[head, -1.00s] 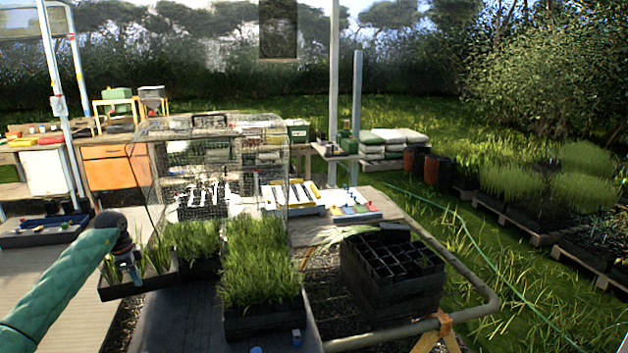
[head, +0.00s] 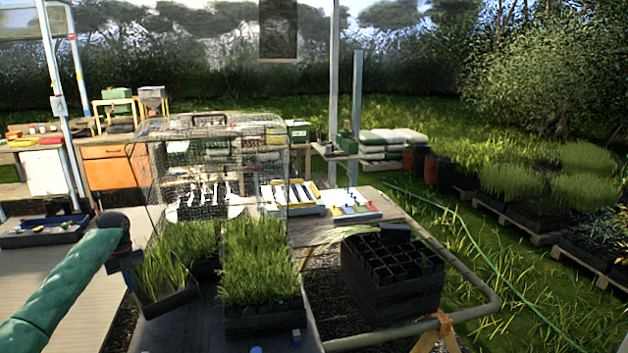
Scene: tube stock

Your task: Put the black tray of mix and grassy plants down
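The black tray (head: 170,302) holds dark mix and upright grassy plants (head: 160,272). It is at the left edge of the dark bench top (head: 200,333), turned at an angle. My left gripper (head: 132,282) comes down at the tray's left end and appears shut on its wall; the fingertips are mostly hidden. I cannot tell whether the tray's underside touches the bench. My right gripper is not in view.
Two more grassy trays stand close to the right, the front one (head: 265,322) and one behind it (head: 207,270). A wire mesh cage (head: 215,140) stands behind them. A black crate of pots (head: 390,295) is further right. Bare bench shows in front.

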